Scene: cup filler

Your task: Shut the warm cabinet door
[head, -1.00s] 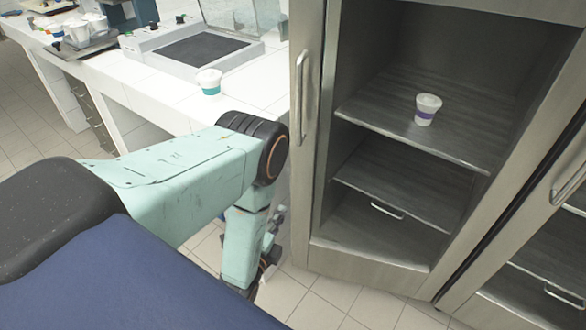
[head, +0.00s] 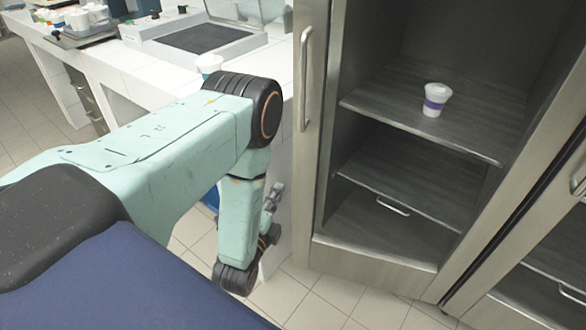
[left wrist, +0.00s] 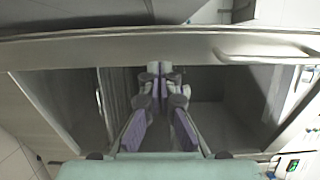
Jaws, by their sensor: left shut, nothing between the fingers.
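The tall metal cabinet (head: 312,215) stands at the centre right. Its left upright bears a vertical bar handle (head: 305,78). Its dark shelves show clearly, and I cannot tell how far the door stands from the cabinet. A lidded white cup with a purple band (head: 436,99) stands on the upper shelf. My left gripper (head: 276,193) hangs low, left of the cabinet's front, partly hidden by my wrist. In the left wrist view its closed, empty fingers (left wrist: 153,68) lie near a long metal rail (left wrist: 120,47). A handle (left wrist: 262,54) shows on that rail's right. My right gripper is out of view.
A white tiled counter (head: 125,92) runs along the left, with a flat device (head: 200,40) and several cups at its far end. A second metal cabinet (head: 515,310) stands at right. Tiled floor lies in front.

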